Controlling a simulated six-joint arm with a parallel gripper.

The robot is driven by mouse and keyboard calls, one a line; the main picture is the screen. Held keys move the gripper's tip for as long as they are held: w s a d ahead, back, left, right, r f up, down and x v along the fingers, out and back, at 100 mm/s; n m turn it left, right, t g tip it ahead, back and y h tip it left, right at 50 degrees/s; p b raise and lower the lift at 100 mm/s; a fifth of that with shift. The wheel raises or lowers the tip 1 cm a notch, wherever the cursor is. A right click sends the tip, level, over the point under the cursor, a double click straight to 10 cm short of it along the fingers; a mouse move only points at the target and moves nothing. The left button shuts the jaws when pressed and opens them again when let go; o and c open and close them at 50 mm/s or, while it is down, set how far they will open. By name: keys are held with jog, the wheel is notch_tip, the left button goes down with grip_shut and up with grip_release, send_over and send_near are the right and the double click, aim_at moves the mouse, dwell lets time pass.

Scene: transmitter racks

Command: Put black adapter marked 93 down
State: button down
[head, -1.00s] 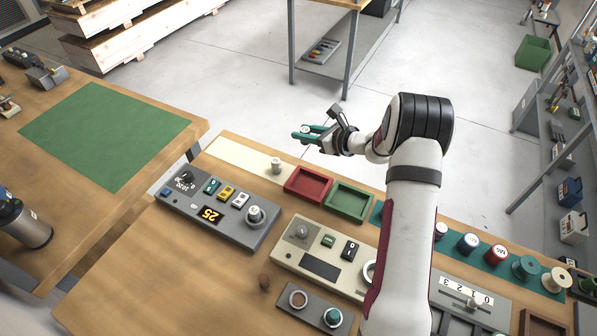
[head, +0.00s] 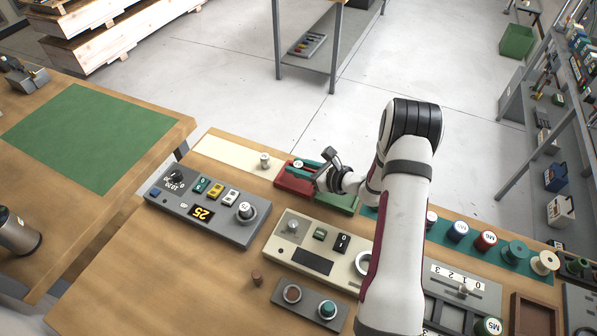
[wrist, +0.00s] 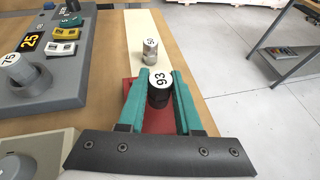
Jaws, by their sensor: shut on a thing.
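The black adapter marked 93 (wrist: 159,97) has a white top and a dark body. It is upright between the green fingers of my gripper (wrist: 160,82), which is shut on it. In the head view my gripper (head: 301,166) is low over the red tray (head: 292,184), with the adapter's pale top showing between its fingertips. The red tray also shows beneath the adapter in the wrist view (wrist: 133,86). Whether the adapter's base touches the tray floor is hidden.
A metal adapter with a white top (head: 265,160) stands on the cream strip (head: 225,150) beyond the red tray. The green tray (head: 345,203) is partly hidden by my arm. A grey panel showing 25 (head: 200,213) and a beige panel (head: 300,255) lie nearer.

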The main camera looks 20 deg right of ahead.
jog(key=shift+f, duration=1.2)
jog(key=c, duration=0.9)
grip_release()
jog(key=shift+f, duration=0.15)
jog(key=shift+o, duration=0.2)
jog(key=shift+r, duration=0.2)
jog(key=v, duration=1.1)
jog(key=shift+s+d, duration=0.2)
jog(key=shift+s, duration=0.05)
jog(key=s+a+r+n+g+y, duration=0.2)
jog(key=s+a+r+n+g, duration=0.2)
jog(key=a+r+n, duration=0.4)
jog(key=s+a+r+n+g+y, duration=0.2)
jog(key=s+a+r+n+g, duration=0.3)
jog(key=a, duration=0.5)
jog(key=s+r+n+g+h, duration=0.2)
jog(key=s+n+h, duration=0.6)
jog(key=s, duration=1)
jog(key=r+n, duration=0.1)
jog(key=n, duration=0.2)
jog(key=shift+g+h, duration=0.4)
